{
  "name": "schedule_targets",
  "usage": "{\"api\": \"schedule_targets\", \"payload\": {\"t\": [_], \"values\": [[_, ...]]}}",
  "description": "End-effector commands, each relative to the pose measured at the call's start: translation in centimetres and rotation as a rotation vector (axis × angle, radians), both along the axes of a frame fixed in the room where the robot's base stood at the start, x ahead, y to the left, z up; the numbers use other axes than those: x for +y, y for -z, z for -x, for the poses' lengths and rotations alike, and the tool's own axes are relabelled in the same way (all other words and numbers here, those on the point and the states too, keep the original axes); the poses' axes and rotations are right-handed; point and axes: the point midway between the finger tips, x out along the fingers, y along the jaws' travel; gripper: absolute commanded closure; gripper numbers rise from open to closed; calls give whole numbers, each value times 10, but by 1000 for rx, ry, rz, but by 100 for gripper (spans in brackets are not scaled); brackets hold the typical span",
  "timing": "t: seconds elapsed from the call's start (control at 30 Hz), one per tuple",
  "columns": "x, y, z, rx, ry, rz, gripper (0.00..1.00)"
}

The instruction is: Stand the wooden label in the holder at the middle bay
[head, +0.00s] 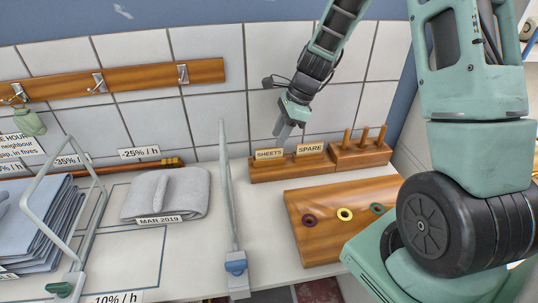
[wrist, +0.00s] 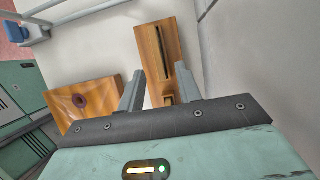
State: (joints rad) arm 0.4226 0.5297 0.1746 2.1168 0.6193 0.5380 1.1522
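My gripper (head: 283,137) points down just above and behind the wooden rack that bears two upright labels, near the tiled wall. In the wrist view its fingers (wrist: 160,72) are apart with nothing gripped. One label (head: 269,155) reads SHEETS and another (head: 310,148) reads SPARE; both stand on the wooden rack (head: 291,171). In the wrist view a wooden block (wrist: 149,45) with a dark slot shows beyond the fingers. A folded grey cloth (head: 190,190) lies in the middle of the counter, with a MAR 2019 tag (head: 159,219). I cannot tell which holder belongs to the middle bay.
A pegged wooden block (head: 358,157) stands right of the rack. A board with coloured rings (head: 328,232) lies in front. An upright grey divider (head: 228,190) stands between the cloth and the rack. A wire frame (head: 100,195) and folded blue linen (head: 38,225) are at left.

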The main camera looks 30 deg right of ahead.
Motion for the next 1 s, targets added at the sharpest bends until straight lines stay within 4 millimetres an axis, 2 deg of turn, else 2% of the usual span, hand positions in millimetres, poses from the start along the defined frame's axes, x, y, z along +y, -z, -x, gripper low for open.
{"api": "schedule_targets", "payload": {"t": [0.17,0.5,0.77,0.8,0.9,0.93,1.0], "values": [[5,9,-1,3,-1,-1,65],[23,46,-8,1,0,0,65],[24,50,-8,-1,0,0,65],[24,50,-8,-1,0,0,68],[24,50,-8,-1,0,0,96],[24,50,-8,-1,0,0,100],[24,50,-8,-1,0,0,100]]}}
